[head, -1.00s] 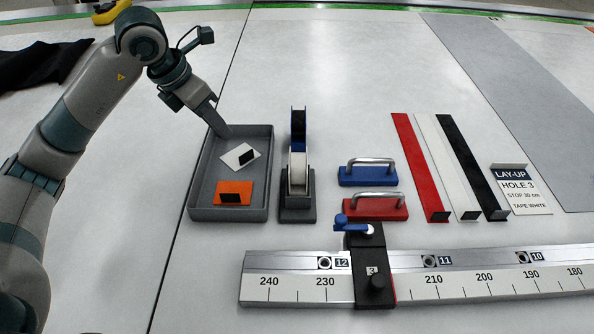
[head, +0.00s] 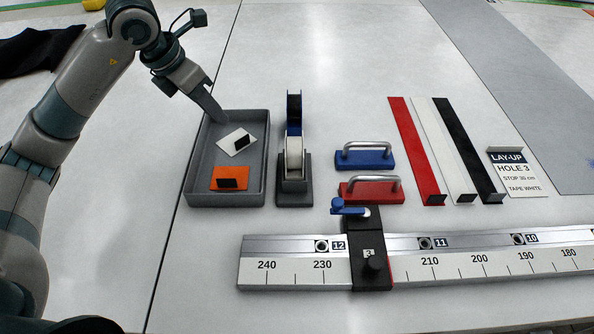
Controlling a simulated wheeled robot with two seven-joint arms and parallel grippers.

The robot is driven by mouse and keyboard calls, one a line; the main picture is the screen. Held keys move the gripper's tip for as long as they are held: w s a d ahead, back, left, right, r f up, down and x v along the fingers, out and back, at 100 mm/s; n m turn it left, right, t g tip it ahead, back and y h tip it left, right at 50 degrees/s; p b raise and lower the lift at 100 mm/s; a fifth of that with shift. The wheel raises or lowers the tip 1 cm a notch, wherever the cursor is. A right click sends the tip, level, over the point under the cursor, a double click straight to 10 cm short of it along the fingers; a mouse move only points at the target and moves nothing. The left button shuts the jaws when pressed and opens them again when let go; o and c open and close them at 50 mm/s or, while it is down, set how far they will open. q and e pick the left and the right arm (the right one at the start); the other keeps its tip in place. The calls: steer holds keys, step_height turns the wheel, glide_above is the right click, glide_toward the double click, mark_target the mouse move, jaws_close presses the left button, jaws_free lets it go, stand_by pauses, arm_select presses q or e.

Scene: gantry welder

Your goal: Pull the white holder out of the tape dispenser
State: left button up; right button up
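The tape dispenser (head: 294,187) stands upright right of the grey tray, with a grey base. A white roll-shaped piece (head: 294,152) sits in its near slot, with a blue piece (head: 294,131) and a black piece (head: 294,106) behind it. I cannot tell which part is a separate holder. My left gripper (head: 218,115) points down at the far left corner of the tray, apart from the dispenser. It shows edge-on, so its opening is hidden. Nothing shows held in it. My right gripper is out of view.
The grey tray (head: 187,178) holds a white plate (head: 228,142) and an orange plate (head: 225,173), each with a black block. Blue (head: 367,160) and red (head: 366,193) handled blocks, coloured strips and a sign (head: 515,182) lie right. A ruler rail (head: 460,266) runs in front.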

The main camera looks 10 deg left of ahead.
arm_select(q)
steer(key=o, duration=0.5)
steer(key=shift+d, duration=0.1)
steer(key=o, duration=0.5)
steer(key=shift+d+r, duration=0.25)
steer(key=shift+c, duration=0.2)
steer(key=o, duration=0.4)
steer(key=d+r+m+g+p, duration=0.1)
steer(key=d+r+m+p, duration=0.2)
steer(key=d, duration=0.6)
step_height(320, 180, up, 3)
steer(key=shift+d+r+m+g+h, duration=0.2)
steer(key=shift+m+g+h, duration=0.15)
steer(key=shift+m, duration=0.65)
step_height(320, 180, up, 5)
steer(key=m+g+y+p, duration=0.2)
steer(key=m+p, duration=0.1)
steer(key=m, duration=0.1)
glide_above(294, 142)
steer(key=a, duration=0.2)
steer(key=shift+s+r+h+b, duration=0.15)
steer(key=shift+s+h+b, duration=0.1)
steer(key=shift+b, duration=0.05)
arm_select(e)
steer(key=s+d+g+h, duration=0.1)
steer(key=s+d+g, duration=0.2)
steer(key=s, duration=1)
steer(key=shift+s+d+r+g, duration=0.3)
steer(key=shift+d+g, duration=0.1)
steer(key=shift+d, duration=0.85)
